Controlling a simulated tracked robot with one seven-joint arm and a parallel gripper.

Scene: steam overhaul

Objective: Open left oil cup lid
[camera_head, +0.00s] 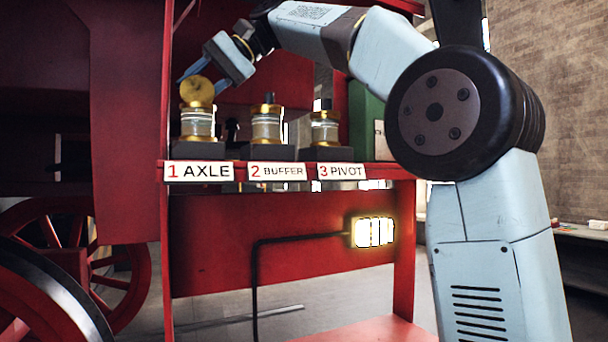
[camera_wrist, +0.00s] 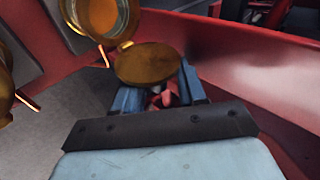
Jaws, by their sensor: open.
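The left oil cup (camera_head: 198,123) is a glass and brass cup above the "1 AXLE" label. Its round brass lid (camera_head: 197,91) stands tilted up on the cup top. The wrist view shows the lid (camera_wrist: 147,63) swung off to the side of the cup (camera_wrist: 100,14), whose open mouth shows orange inside. My gripper (camera_head: 190,73) is just above and behind the lid. In the wrist view its blue fingers (camera_wrist: 158,88) are apart at the lid's near edge, which partly hides their tips. I cannot tell whether they touch the lid.
The "2 BUFFER" cup (camera_head: 266,124) and "3 PIVOT" cup (camera_head: 324,127) stand to the right on the red shelf (camera_head: 390,171), their lids down. A red wall (camera_wrist: 255,75) runs close along the right in the wrist view. A lit lamp (camera_head: 373,232) is below the shelf.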

